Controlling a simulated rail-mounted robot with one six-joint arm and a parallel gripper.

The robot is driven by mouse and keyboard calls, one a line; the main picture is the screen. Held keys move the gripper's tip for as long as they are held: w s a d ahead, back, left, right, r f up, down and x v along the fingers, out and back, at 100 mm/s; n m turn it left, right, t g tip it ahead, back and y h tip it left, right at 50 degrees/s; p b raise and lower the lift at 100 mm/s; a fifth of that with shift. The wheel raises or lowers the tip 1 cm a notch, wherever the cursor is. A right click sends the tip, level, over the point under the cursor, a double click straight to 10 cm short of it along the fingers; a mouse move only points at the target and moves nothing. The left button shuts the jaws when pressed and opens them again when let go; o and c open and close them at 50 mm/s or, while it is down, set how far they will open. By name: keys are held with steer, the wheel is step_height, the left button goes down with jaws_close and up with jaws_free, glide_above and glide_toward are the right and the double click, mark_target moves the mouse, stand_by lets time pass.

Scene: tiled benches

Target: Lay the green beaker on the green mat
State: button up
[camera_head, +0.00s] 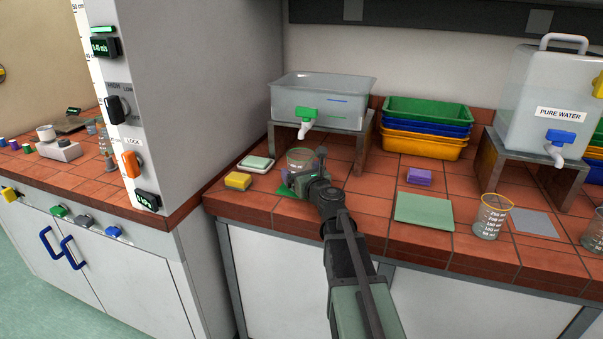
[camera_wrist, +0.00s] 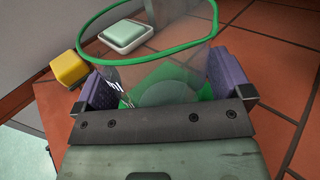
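The green beaker, clear with a green rim, stands upright between the fingers of my gripper in the wrist view (camera_wrist: 165,75). It also shows in the head view (camera_head: 299,158), partly covered by my gripper (camera_head: 307,176). In the wrist view my gripper (camera_wrist: 164,84) has a purple pad against each side of the beaker. The green mat (camera_head: 284,190) lies on the bench under the gripper, mostly hidden in the head view. Its green shows through and around the beaker's base in the wrist view. I cannot tell whether the base touches the mat.
A yellow sponge (camera_head: 238,181) and a soap dish (camera_head: 256,163) lie left of the beaker. A tank on a stand (camera_head: 322,103) is behind. A pale green cloth (camera_head: 424,208), purple sponge (camera_head: 419,177), yellow-rimmed beaker (camera_head: 491,216) and grey mat (camera_head: 535,222) are to the right.

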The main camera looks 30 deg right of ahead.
steer(key=shift+r, duration=0.15)
steer(key=s, duration=1.2)
steer(key=shift+a, duration=0.1)
